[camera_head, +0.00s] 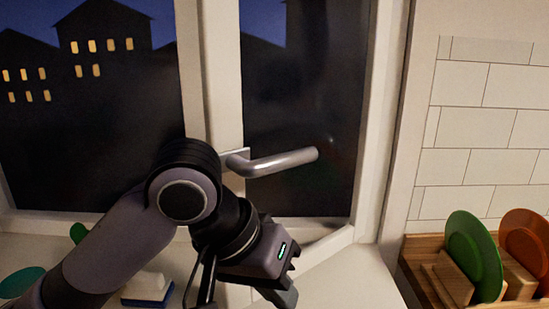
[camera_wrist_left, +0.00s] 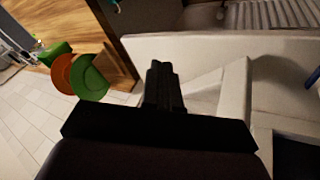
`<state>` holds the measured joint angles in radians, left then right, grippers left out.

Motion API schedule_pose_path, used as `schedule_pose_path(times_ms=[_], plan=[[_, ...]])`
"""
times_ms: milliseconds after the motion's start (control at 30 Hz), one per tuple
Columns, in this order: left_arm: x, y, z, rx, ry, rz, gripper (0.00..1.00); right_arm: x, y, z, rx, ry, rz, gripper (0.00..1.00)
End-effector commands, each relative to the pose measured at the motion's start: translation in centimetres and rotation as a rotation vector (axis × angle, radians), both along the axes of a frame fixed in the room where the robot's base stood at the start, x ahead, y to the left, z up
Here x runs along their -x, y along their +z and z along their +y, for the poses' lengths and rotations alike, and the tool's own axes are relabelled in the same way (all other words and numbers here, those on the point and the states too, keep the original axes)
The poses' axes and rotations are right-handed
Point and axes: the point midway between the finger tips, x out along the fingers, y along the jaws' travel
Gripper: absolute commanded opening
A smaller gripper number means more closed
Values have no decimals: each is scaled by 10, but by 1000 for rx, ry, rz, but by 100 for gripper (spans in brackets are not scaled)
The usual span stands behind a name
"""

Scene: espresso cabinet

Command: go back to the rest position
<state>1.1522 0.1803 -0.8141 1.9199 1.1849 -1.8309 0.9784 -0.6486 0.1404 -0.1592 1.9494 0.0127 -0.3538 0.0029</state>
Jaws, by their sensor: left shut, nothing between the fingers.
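My left gripper (camera_head: 284,296) points down in front of the window, over the pale sill or counter, in the head view. Its fingertips are cut off at the bottom edge. In the left wrist view the fingers (camera_wrist_left: 163,84) are together with nothing between them. The grey window handle (camera_head: 285,163) sticks out to the right, above and behind my left wrist. My right gripper is in neither view.
A wooden rack (camera_head: 418,266) holds a green plate (camera_head: 475,257) and an orange plate (camera_head: 526,246) at the right. A blue and white block (camera_head: 148,289) and a teal round thing (camera_head: 20,283) lie near my left arm. Dark window glass (camera_head: 300,100) stands close behind the arm.

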Motion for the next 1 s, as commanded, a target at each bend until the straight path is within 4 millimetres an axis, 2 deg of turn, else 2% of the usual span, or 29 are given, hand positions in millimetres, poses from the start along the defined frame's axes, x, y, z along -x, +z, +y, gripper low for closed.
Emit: schedule_pose_path(times_ms=[33,267,467,767,1000], plan=[[1,-13,0,28,-8,7,0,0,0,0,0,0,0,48],[2,-62,8,133,-1,-23,0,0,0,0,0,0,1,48],[6,-106,27,176,52,-55,0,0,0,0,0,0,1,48],[28,-177,77,133,175,-93,0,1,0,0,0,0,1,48],[67,-233,136,-13,273,-102,0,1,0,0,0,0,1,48]])
